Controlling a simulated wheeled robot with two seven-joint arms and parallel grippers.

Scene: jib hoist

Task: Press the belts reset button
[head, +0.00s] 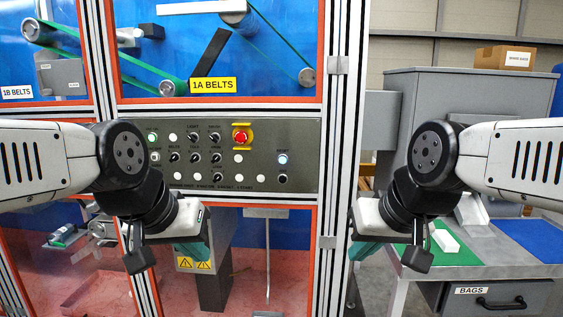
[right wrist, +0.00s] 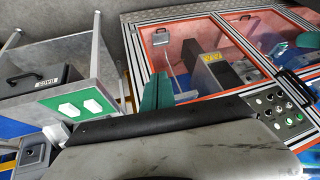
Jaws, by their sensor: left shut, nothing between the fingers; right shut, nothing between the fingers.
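The grey control panel (head: 302,132) sits in the middle of the machine frame, below the 1A BELTS sign (head: 213,85). It carries several small round buttons and black knobs, and a red mushroom button (head: 240,137) on yellow. A lit white button (head: 283,159) is at its right, with a black knob below. Its small labels are too blurred to read surely. My left gripper (head: 197,250) is shut and empty, below the panel's left part; my left arm covers the panel's lower left edge. My right gripper (head: 366,250) is shut and empty, right of and below the panel; its teal fingers also show in the right wrist view (right wrist: 155,95).
Clear doors with orange edges and metal posts (head: 340,120) frame the machine. The space before the panel's right half is clear.

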